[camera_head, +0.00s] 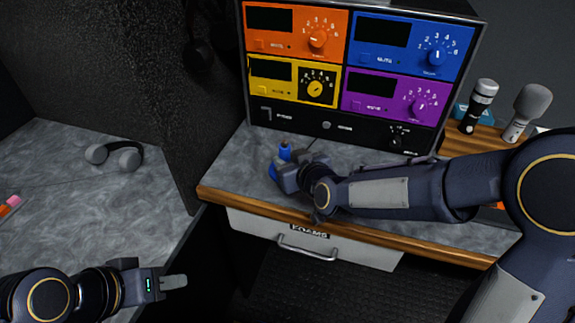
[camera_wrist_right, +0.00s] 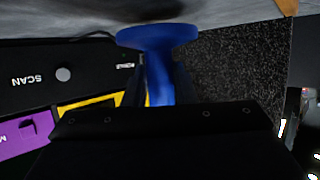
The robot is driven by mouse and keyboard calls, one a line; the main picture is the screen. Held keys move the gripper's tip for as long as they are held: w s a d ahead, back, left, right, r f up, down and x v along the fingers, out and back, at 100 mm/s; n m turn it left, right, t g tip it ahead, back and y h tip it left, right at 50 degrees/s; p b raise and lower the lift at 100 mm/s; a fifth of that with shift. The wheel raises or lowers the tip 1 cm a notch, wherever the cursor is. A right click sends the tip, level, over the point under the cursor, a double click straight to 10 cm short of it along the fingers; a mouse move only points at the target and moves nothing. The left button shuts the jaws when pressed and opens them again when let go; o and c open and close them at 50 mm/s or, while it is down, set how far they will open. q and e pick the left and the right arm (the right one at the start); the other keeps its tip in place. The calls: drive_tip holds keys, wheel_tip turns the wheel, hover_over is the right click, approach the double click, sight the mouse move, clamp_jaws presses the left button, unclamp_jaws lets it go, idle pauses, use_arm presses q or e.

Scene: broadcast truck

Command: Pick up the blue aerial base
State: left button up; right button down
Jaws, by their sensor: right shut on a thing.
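The blue aerial base (camera_head: 285,151) is in my right gripper (camera_head: 279,170), above or on the grey counter in front of the coloured mixer unit. In the right wrist view the blue aerial base (camera_wrist_right: 158,62) shows a wide round end and a narrower stem between the dark fingers (camera_wrist_right: 155,85). My right gripper is shut on it. Whether the base touches the counter I cannot tell. My left gripper (camera_head: 175,283) is at the lower left, away from the base, with nothing seen in it; its finger gap is not clear.
The mixer unit (camera_head: 345,65) with orange, blue, yellow and purple panels stands behind. Microphones (camera_head: 482,100) stand on a wooden holder at right. Headphones (camera_head: 115,155) lie on the left counter. A dark wall (camera_head: 180,110) separates the counters. A drawer (camera_head: 310,243) is below.

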drive_tip(key=s+a+r+p, duration=0.3)
drive_tip(key=s+r+p, duration=0.5)
drive_tip(key=s, duration=0.5)
wheel_tip(320, 180, up, 3)
drive_tip(key=shift+s+f, duration=0.1)
drive_tip(key=shift+s, duration=0.2)
drive_tip(key=shift+a, duration=0.1)
